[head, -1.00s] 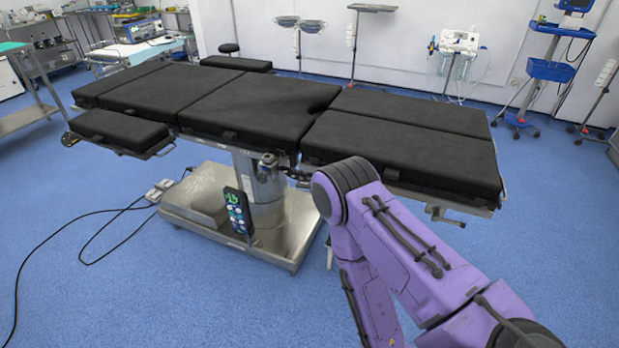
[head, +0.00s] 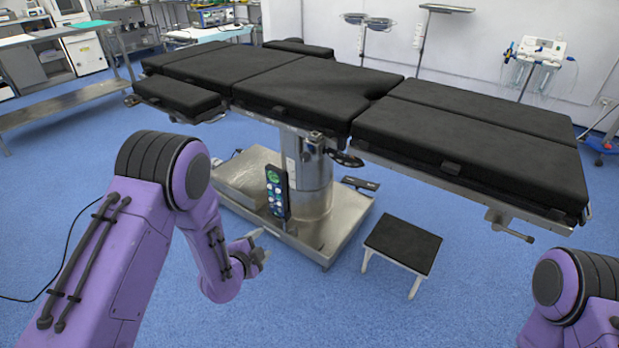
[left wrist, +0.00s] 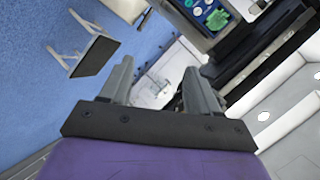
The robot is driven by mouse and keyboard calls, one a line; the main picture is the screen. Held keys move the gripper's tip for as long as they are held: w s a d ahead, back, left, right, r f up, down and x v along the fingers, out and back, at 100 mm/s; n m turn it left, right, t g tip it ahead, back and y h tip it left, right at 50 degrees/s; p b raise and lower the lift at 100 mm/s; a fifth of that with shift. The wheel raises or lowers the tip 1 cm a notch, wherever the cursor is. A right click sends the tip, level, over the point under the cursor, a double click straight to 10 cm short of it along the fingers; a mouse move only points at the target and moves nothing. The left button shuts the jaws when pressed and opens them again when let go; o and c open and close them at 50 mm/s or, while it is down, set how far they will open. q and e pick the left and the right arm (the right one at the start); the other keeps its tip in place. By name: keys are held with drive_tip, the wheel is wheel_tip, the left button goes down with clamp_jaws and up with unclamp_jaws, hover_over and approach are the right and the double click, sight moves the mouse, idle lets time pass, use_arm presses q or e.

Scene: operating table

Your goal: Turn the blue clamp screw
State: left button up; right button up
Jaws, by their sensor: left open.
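I cannot make out a blue clamp screw for certain in either view. The operating table (head: 320,88) has black pads and side rails, on a metal column (head: 310,170) with a wide base. My left gripper (head: 258,247) is low in front of that base in the head view, apart from the table. In the left wrist view its two fingers (left wrist: 162,82) are spread with nothing held between them. My right arm shows only as a purple link at the lower right; its gripper is out of view.
A hand control (head: 276,192) hangs at the column. A black-topped step stool (head: 403,242) stands on the floor right of the base. A steel side table (head: 60,92) is at the far left. Blue floor in front is mostly free.

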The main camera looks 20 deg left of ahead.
use_arm(q)
drive_tip(key=w+d+r+m+t+h+b, duration=0.1)
drive_tip(key=w+r+m+t+h+b, duration=0.25)
drive_tip(key=w+r+m, duration=0.6)
drive_tip(key=m+h, duration=0.2)
drive_tip(key=m, duration=0.7)
approach(304, 158)
drive_tip(key=shift+n+t, duration=0.25)
drive_tip(key=shift+t, duration=0.2)
drive_tip(key=x, duration=0.9)
drive_tip(key=shift+w+d+f, duration=0.15)
drive_tip(key=shift+w+f, duration=0.05)
drive_tip(key=shift+f, duration=0.2)
use_arm(e)
wheel_tip(304, 158, down, 6)
drive_tip(key=shift+f, duration=0.2)
use_arm(q)
drive_tip(key=shift+b, duration=0.3)
drive_tip(key=c, duration=1)
